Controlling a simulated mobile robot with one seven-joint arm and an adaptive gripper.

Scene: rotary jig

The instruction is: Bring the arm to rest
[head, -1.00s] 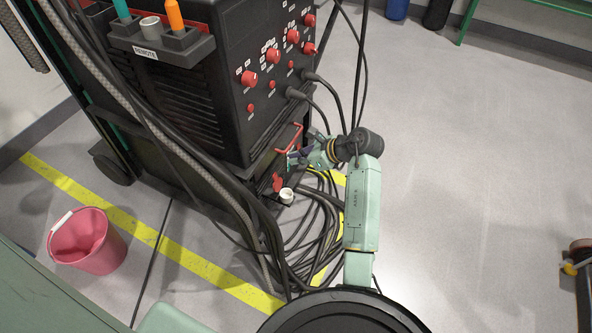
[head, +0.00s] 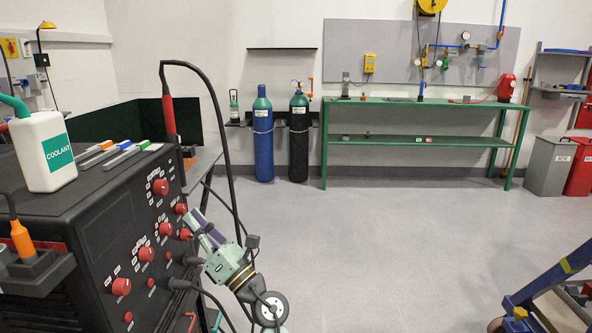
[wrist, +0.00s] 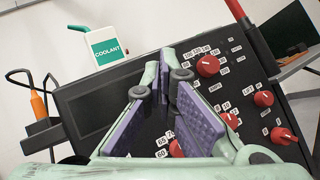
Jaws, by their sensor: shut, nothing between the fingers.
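My gripper (head: 193,219) is raised in front of the black machine's panel in the head view, at the lower left, with its fingers tilted up toward the red knobs. In the wrist view my gripper (wrist: 162,85) shows its purple pads close together at the tips, shut and empty. The machine (wrist: 85,105) with its red knobs lies behind the fingers. Whether the fingertips touch the panel cannot be told. Part of the panel is hidden behind the fingers.
Black cables (head: 215,110) hang close to my arm. A blue frame (head: 550,280) is at the lower right. Open floor (head: 400,240) lies between, before a green bench (head: 420,104).

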